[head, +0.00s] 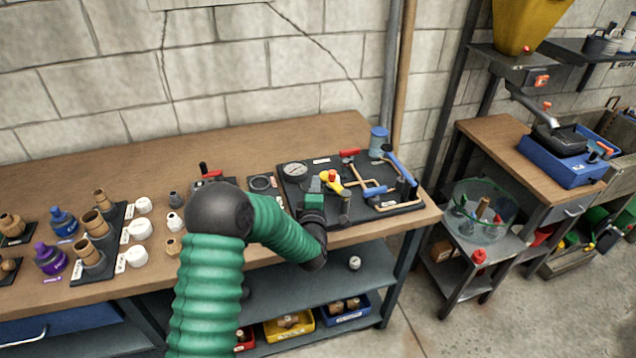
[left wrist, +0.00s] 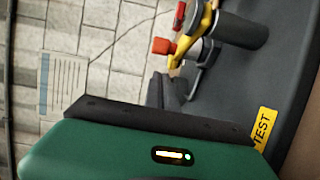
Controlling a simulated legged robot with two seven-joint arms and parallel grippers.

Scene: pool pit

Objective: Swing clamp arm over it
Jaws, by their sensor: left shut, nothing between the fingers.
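The yellow clamp arm (head: 331,183) with a red knob is on the dark board (head: 408,208) at the right of the bench. In the left wrist view the clamp arm (left wrist: 205,25) and its red knob (left wrist: 163,46) are by the end of a dark grey cylinder (left wrist: 243,30). I cannot tell whether the arm lies over the cylinder or beside it. My left gripper (head: 314,184) is just left of the clamp arm. It is shut and holds nothing; its dark fingers (left wrist: 160,92) show below the knob in the left wrist view. My right gripper is not in view.
The board also bears a round gauge (head: 295,169), copper pipe (head: 371,190), and blue-handled (head: 402,168) and red-handled (head: 349,153) parts. A blue can (head: 379,139) stands behind. Fittings stand on the left. The wooden bench top (head: 250,150) is clear along the back.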

